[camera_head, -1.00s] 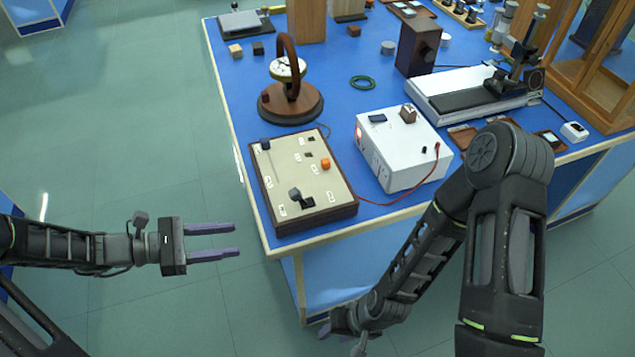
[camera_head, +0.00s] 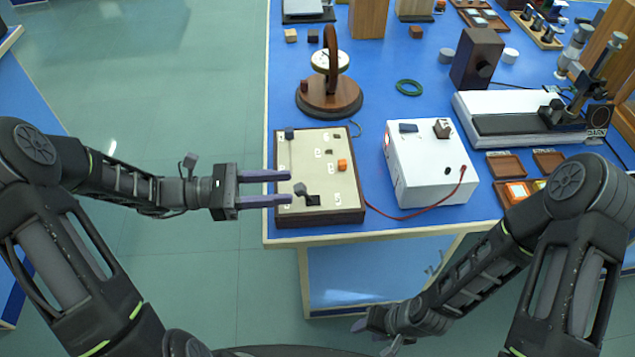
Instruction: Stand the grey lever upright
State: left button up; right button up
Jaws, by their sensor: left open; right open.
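The grey lever (camera_head: 300,189) is on the beige control panel (camera_head: 313,177) in its dark wooden frame. Its grey knob leans up and left of a black square base, so it looks tilted. My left gripper (camera_head: 290,188) is open and empty, with its two purple fingers pointing right over the panel's left edge. The fingertips end just left of the knob in the picture; I cannot tell their height above the panel or any contact. My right gripper (camera_head: 372,336) is open, low in front of the bench, and partly hidden by its own arm.
The panel also has an orange knob (camera_head: 342,165) and a dark blue knob (camera_head: 289,134). A white box (camera_head: 430,178) with a red cable stands to the right. A round wooden stand (camera_head: 329,97) is behind. The bench's front edge (camera_head: 330,236) runs close below the panel.

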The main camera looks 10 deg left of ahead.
aim_at(303, 186)
pick_arm(q)
jog(key=p+x, duration=0.1)
jog(key=x, duration=0.6)
jog(key=shift+d, duration=0.3)
jog(key=shift+c, duration=0.2)
grip_shut()
